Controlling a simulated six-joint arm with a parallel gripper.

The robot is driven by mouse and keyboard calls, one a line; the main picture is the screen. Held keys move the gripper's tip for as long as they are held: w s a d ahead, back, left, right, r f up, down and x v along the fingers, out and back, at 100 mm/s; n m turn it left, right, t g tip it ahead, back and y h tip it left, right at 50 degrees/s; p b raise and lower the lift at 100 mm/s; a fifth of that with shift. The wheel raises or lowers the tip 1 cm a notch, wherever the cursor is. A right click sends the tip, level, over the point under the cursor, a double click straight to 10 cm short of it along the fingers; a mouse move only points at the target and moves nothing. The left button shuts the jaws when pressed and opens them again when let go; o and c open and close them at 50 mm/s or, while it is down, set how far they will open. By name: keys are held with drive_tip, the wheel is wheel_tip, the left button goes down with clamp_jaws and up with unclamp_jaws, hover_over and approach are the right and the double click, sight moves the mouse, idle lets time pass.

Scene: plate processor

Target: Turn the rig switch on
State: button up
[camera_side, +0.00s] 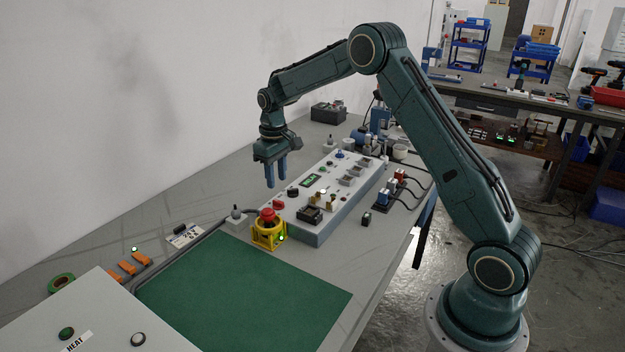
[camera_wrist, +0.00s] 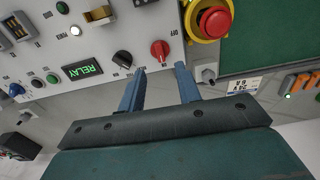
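The panel box (camera_side: 322,225) is a long white-topped unit with knobs, lamps and modules. A red rotary knob (camera_wrist: 160,50) with OFF printed beside it sits near its end; it also shows in the side view (camera_side: 278,205). No label reading "rig" is legible, so I cannot be sure this is the rig switch. A black knob (camera_wrist: 122,59) is beside it. My gripper (camera_side: 277,184) is open and empty, above the panel's wall-side edge, fingers pointing down. In the wrist view its fingertips (camera_wrist: 161,68) are apart, with the red knob just beyond the gap and not visibly touched.
A red emergency-stop button on a yellow housing (camera_side: 268,234) stands close to the red knob. A green RELAY display (camera_wrist: 82,69) is on the panel. A green mat (camera_side: 240,300) lies clear in front. Orange clips (camera_side: 128,266) and a grey enclosure (camera_side: 95,320) are at left.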

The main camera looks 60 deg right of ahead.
wheel_tip(320, 180, up, 7)
drive_tip(key=shift+r, duration=0.15)
idle(0.5)
drive_tip(key=s+a+r+t, duration=0.1)
drive_tip(key=s+a+r, duration=0.3)
drive_tip(key=s+r, duration=0.35)
drive_tip(key=s+a+r+t, duration=0.2)
drive_tip(key=s+a+r, duration=0.35)
drive_tip(key=s, duration=0.25)
drive_tip(key=s+a+f+t, duration=0.1)
drive_tip(key=s+a, duration=0.1)
drive_tip(key=s, duration=0.8)
drive_tip(key=s+a+f+t, duration=0.1)
drive_tip(key=s+a+f, duration=0.1)
drive_tip(key=s, duration=0.7)
drive_tip(key=shift+s+t, duration=0.3)
drive_tip(key=shift+s, duration=0.05)
